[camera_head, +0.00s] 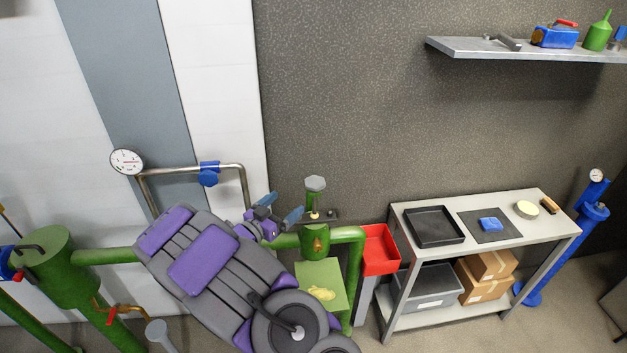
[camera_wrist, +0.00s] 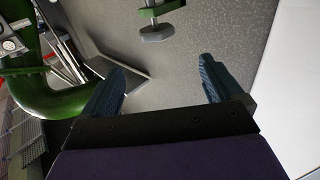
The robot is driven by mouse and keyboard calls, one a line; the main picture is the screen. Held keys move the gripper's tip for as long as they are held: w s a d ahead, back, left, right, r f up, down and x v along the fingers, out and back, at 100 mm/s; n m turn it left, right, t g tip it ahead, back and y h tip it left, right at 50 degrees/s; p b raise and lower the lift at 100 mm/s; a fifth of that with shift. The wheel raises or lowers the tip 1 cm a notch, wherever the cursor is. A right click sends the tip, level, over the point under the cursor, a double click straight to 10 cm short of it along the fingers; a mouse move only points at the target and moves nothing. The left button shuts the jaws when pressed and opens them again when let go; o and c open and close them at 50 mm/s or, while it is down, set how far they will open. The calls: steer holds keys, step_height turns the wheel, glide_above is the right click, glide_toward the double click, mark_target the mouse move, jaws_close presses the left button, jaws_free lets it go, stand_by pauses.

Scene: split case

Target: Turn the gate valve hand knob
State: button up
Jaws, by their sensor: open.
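The gate valve hand knob (camera_head: 315,184) is a grey-green, many-sided cap on a short green stem. It stands upright above the green valve body (camera_head: 315,241) on the green pipe. In the wrist view the knob (camera_wrist: 157,32) appears near the top, beyond the fingertips and between their lines. My gripper (camera_head: 281,206) is just left of and slightly below the knob in the head view, apart from it. In the wrist view my gripper (camera_wrist: 164,80) has its two blue fingers spread wide with nothing between them. My arm hides part of the green pipe.
A red bin (camera_head: 380,250) and a grey shelf table (camera_head: 548,230) with trays and boxes stand to the right. A metal pipe with a white gauge (camera_head: 126,162) rises behind my arm. The wall area above the knob is clear.

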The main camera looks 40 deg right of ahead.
glide_toward(321, 177)
steer(key=shift+w+d+f+b, duration=0.15)
steer(key=shift+w+d, duration=0.05)
steer(key=shift+d, duration=0.25)
steer(key=shift+w+d+f+b, duration=0.15)
steer(key=shift+d, duration=0.3)
steer(key=shift+w+d+r, duration=0.25)
steer(key=shift+w+d, duration=0.15)
steer(key=shift+d, duration=0.2)
steer(key=x, duration=0.3)
steer(key=b+x, duration=0.1)
steer(key=x, duration=0.2)
steer(key=shift+s+d+f, duration=0.15)
steer(key=shift+d+f, duration=0.05)
steer(key=shift+d, duration=0.15)
steer(key=shift+a+r, duration=0.15)
steer(key=shift+a, duration=0.55)
steer(key=shift+d, duration=0.5)
steer(key=c, duration=1)
steer(key=shift+o, duration=0.2)
steer(key=shift+f+t+b, duration=0.3)
steer(key=shift+b, duration=0.1)
